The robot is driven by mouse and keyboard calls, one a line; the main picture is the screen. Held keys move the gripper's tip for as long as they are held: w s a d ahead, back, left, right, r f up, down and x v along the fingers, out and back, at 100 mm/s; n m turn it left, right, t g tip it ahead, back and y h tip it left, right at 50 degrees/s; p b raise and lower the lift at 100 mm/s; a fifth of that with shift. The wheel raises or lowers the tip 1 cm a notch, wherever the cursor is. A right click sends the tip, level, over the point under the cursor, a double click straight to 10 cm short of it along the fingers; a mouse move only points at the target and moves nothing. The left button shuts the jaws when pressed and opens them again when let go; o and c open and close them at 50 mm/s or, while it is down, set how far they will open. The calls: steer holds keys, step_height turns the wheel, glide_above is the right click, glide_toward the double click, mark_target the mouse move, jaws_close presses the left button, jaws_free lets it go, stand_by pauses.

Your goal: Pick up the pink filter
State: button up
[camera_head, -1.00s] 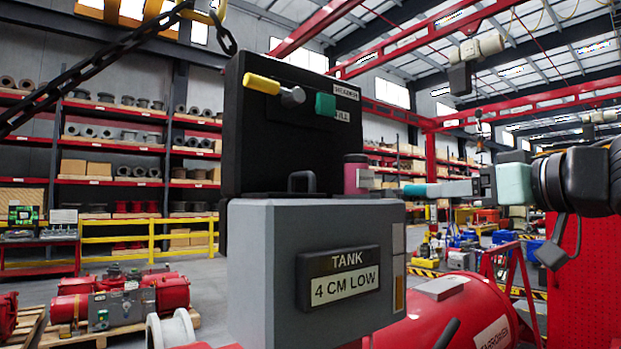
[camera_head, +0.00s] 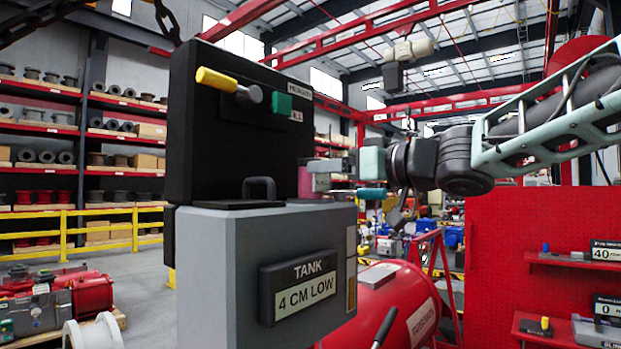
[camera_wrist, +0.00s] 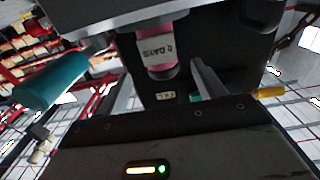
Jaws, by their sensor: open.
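The pink filter (camera_head: 305,182) stands on the right part of the grey tank's top, close to the black upright panel. In the wrist view the pink filter (camera_wrist: 161,58) appears upside down, with a white "0 DAYS" label. My gripper (camera_head: 325,168) comes in from the right, with its fingers level with the filter's upper part. It is open and empty. Whether a finger touches the filter cannot be told.
A teal handle (camera_head: 370,193) sticks out to the right, just below my gripper. The black panel (camera_head: 230,150) carries a yellow handle (camera_head: 217,80) and a green block (camera_head: 281,103). The tank (camera_head: 220,260) reads "4 CM LOW". A red pegboard (camera_head: 490,240) stands at the right.

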mark_target(311, 181)
steer(key=shift+p+x, duration=1)
steer(key=shift+x, duration=1.95)
steer(key=shift+s, duration=0.15)
steer(key=c, duration=1.1)
